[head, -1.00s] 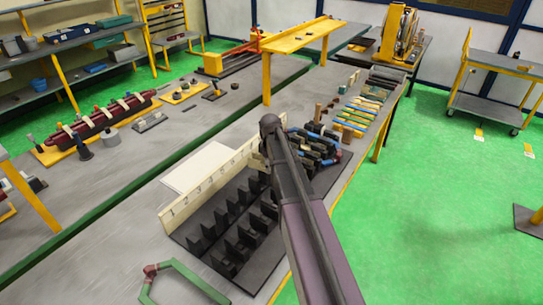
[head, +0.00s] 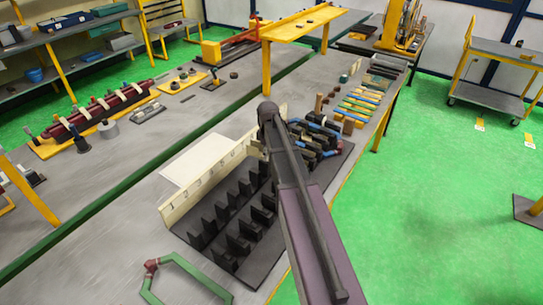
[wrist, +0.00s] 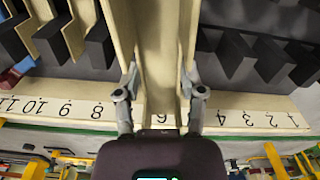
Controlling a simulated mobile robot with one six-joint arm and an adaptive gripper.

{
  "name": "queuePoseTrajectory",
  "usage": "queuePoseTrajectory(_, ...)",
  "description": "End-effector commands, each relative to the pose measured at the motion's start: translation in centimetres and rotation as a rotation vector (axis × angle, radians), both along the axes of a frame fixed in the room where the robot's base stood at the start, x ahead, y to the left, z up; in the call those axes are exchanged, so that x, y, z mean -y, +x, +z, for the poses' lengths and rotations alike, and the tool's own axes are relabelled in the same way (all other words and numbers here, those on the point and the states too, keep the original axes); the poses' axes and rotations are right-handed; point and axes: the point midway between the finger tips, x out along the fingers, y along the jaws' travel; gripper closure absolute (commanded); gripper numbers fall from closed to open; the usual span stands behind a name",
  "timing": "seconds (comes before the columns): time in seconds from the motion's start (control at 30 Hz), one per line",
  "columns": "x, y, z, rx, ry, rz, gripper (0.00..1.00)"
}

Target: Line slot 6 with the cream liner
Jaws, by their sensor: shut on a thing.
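In the wrist view my gripper (wrist: 160,80) is shut on the cream liner (wrist: 160,45), a long channel with raised sides running away between the fingers. The liner's near end lies by the number 6 on the cream numbered strip (wrist: 250,112). I cannot tell how deep it sits in slot 6. The dark slotted block (head: 235,268) also shows in the head view, with rows of black teeth beside the strip (head: 185,200).
In the wrist view, cream liners (wrist: 47,40) stand among the teeth near 9 and 10, with a blue and red coil (wrist: 18,72) at the left edge. In the head view, a green coil (head: 183,258) lies in front of the block, and coloured strips (head: 360,105) lie behind.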

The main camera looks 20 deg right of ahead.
Motion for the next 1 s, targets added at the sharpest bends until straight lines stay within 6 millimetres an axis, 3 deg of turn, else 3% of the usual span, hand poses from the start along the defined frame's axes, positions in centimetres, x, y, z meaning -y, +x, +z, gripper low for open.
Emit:
queuePoseTrajectory(0.4, -0.2, -3.1, 1.5, 0.001, -0.001, -0.138, 0.75)
queuePoseTrajectory(1.0, -0.1, -3.4, 1.5, 0.001, -0.001, -0.165, 0.75)
